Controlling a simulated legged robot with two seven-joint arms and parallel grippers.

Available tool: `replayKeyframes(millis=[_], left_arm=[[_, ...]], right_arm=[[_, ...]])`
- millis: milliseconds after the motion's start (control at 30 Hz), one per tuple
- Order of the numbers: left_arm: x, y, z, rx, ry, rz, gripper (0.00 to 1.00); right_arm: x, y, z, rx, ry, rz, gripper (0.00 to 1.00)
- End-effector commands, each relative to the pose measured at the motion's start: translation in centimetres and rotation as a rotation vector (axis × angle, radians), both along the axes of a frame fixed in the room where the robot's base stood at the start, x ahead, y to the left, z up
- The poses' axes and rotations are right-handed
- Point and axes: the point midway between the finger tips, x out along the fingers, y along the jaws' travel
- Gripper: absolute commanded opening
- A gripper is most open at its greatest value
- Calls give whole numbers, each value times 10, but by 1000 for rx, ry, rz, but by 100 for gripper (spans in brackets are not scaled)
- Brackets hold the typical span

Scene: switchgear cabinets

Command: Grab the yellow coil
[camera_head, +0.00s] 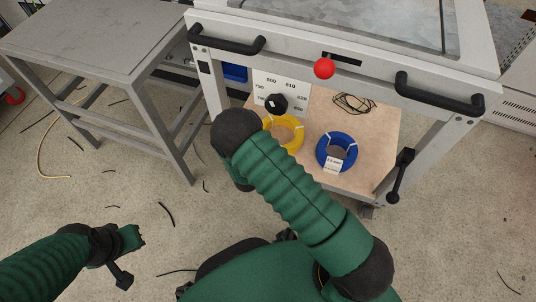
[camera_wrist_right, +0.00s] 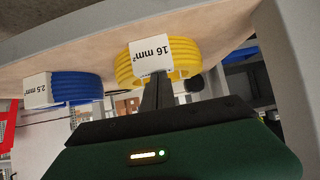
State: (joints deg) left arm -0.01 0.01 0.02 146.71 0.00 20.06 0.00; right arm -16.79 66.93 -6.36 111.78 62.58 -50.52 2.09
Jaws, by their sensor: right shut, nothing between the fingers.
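The yellow coil (camera_head: 287,132) lies on the wooden shelf (camera_head: 372,128) of the cart, partly hidden behind my right arm in the head view. In the right wrist view the yellow coil (camera_wrist_right: 186,62) carries a white label reading 16 mm². My right gripper (camera_wrist_right: 157,82) is shut and empty, with its fingertips right at the coil's label. I cannot tell whether they touch it. My right gripper is hidden in the head view. My left gripper (camera_head: 134,238) hangs low at the left over the floor, away from the coil; its jaws are unclear.
A blue coil (camera_head: 337,151) lies right of the yellow one, labelled 2.5 mm² in the wrist view. A thin black wire bundle (camera_head: 354,103) lies behind it. The cart's top with black handles (camera_head: 440,94) and a red knob (camera_head: 324,68) overhangs the shelf. A grey table (camera_head: 90,40) stands left.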

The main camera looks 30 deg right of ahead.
Motion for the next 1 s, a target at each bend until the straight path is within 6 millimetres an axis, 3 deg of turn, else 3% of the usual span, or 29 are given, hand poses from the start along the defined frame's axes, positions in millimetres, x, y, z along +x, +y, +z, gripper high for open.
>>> replayKeyframes(millis=[367, 733, 1000], left_arm=[[0, 0, 2, 0, -1, 1, 0], [0, 0, 45, 0, -1, 1, 0], [0, 0, 47, 0, -1, 0, 0]], right_arm=[[-9, 5, -10, 13, 26, 0, 0], [-58, 62, -7, 13, 31, 4, 0], [-64, 71, -9, 11, 21, 0, 0]])
